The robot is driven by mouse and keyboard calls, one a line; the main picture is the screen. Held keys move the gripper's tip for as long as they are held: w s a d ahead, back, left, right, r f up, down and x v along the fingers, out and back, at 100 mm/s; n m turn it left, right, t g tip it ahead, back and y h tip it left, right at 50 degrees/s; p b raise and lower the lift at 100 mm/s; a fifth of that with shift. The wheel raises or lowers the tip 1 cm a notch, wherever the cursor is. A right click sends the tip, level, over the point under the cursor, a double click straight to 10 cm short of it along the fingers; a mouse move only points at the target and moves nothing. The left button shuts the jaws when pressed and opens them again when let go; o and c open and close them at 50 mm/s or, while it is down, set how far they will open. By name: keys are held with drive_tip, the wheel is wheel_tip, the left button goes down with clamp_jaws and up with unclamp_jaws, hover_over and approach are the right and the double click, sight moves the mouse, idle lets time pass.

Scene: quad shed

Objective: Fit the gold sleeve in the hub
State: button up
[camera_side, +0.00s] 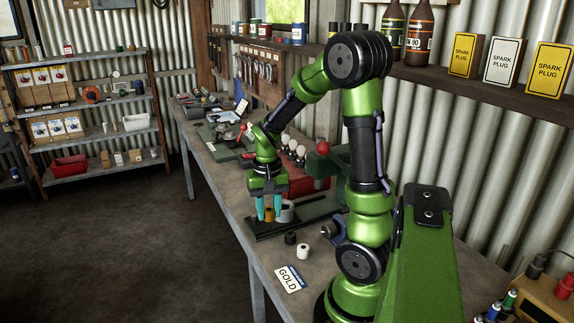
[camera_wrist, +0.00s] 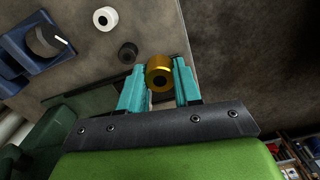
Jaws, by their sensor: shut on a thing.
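My gripper (camera_side: 269,207) has teal fingers and hangs over the near part of the bench. It is shut on the gold sleeve (camera_wrist: 158,63), a short ring with a dark bore. The sleeve also shows between the fingers in the side view (camera_side: 269,214). In the wrist view, my gripper (camera_wrist: 160,80) grips it by its two sides, with the bore facing the camera. What seems to be the hub, a dark round part in a blue holder (camera_wrist: 38,52), is at the upper left, apart from the sleeve. In the side view the hub (camera_side: 330,230) is partly hidden by my arm.
A card reading GOLD (camera_side: 289,278) lies near the bench edge. A dark base (camera_side: 262,232) is below my gripper. Tools crowd the bench behind.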

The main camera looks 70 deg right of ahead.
sight(284, 208)
drive_tip(key=d+m, duration=0.1)
drive_tip(key=d, duration=0.3)
drive_tip(key=d+m, duration=0.2)
drive_tip(key=d, duration=0.2)
drive_tip(key=d+m, duration=0.1)
drive_tip(key=d, duration=0.3)
drive_tip(key=shift+d+r, duration=0.1)
drive_tip(key=shift+w+d+m, duration=0.1)
drive_tip(key=shift+w+m, duration=0.05)
drive_tip(key=shift+m, duration=0.15)
drive_tip(key=shift+f, duration=1.75)
drive_tip(key=shift+f, duration=0.65)
drive_tip(key=o, duration=1.5)
drive_tip(key=shift+a, duration=0.2)
drive_tip(key=shift+c, duration=0.2)
wheel_tip(284, 208, up, 7)
drive_tip(key=shift+d+r, duration=0.15)
